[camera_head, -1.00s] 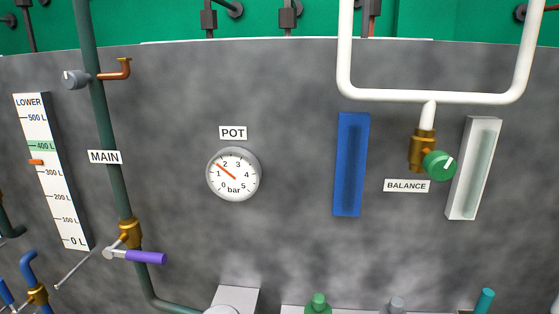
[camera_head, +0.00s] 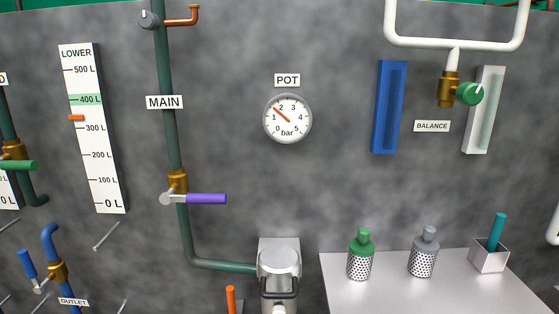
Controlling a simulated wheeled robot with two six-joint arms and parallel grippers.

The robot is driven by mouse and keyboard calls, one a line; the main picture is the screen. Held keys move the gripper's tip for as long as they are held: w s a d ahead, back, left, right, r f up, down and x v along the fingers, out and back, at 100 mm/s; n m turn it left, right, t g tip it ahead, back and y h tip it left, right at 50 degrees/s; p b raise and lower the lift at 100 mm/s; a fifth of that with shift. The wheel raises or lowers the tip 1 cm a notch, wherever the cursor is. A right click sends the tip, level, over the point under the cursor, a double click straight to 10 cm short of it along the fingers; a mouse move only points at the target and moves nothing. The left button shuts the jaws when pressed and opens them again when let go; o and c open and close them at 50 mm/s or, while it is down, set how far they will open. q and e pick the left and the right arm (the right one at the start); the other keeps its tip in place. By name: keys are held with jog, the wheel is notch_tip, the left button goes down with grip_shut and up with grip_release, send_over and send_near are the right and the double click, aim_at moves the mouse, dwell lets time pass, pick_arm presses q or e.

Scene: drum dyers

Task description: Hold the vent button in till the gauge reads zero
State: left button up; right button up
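The round white gauge (camera_head: 287,118) marked POT hangs on the grey wall near the middle of the view. Its red needle points between 1 and 2 bar, off the zero. Below it a metal pot (camera_head: 278,263) with a dark handle or clamp stands at the bottom edge, joined to the green pipe. Its lower part is cut off by the frame. I cannot make out a vent button. Neither of my grippers is in view.
A purple-handled valve (camera_head: 205,199) sits on the green MAIN pipe (camera_head: 163,70). A pale shelf (camera_head: 400,290) at right carries a green-capped canister (camera_head: 360,255), a grey-capped canister (camera_head: 423,253) and a small box (camera_head: 489,257) with a teal rod. An orange rod (camera_head: 231,299) stands left of the pot.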

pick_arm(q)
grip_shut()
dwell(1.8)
